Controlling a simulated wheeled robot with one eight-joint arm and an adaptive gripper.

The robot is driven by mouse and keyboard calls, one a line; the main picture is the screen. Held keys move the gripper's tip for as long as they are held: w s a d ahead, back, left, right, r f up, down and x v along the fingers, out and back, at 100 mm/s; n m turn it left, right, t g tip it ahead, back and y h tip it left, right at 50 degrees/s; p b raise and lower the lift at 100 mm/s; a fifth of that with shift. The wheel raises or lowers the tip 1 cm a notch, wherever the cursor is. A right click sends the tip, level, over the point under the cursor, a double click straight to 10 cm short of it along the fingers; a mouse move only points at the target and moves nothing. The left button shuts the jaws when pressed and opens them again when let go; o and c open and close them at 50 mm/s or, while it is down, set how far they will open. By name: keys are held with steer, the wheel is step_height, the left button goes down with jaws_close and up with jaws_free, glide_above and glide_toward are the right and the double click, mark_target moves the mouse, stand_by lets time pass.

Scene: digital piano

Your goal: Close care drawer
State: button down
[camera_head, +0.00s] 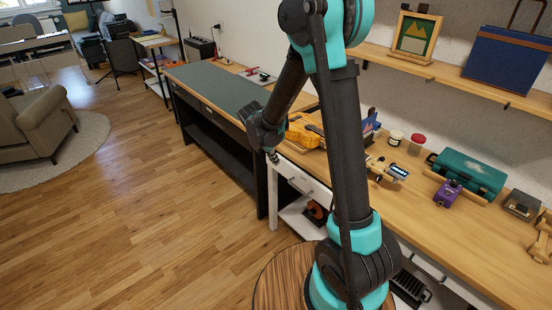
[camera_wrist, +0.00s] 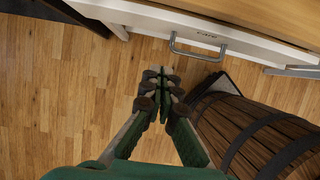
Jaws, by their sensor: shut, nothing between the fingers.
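The care drawer (camera_wrist: 222,38) has a white front with a dark "Care" label and a grey bar handle (camera_wrist: 198,49), at the top of the wrist view. In the head view a white drawer front (camera_head: 303,181) shows under the wooden bench top, partly hidden by my arm. I cannot tell how far the drawer stands out. My gripper (camera_wrist: 165,76) is shut and empty, in front of and apart from the handle. In the head view my gripper (camera_head: 272,156) is near the left end of the white drawer front, its fingertips small and dark.
A banded wooden barrel (camera_wrist: 250,130), apparently my base, fills the right of the wrist view. A dark workbench with a green top (camera_head: 215,88) adjoins on the left. A teal case (camera_head: 470,174) and a purple item (camera_head: 447,193) lie on the bench. The wooden floor (camera_head: 130,215) at left is clear.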

mark_target(292, 165)
steer(key=shift+w+d+f, duration=0.65)
steer(key=shift+d+f, duration=0.25)
steer(key=shift+f, duration=0.25)
steer(key=shift+w+d+f, duration=0.7)
steer(key=shift+d+f, duration=0.25)
steer(key=shift+f, duration=0.2)
steer(key=shift+w+d+f, duration=0.65)
steer(key=shift+d+f, duration=0.25)
steer(key=shift+f, duration=0.25)
steer(key=shift+w+d, duration=0.75)
steer(key=shift+d, duration=0.25)
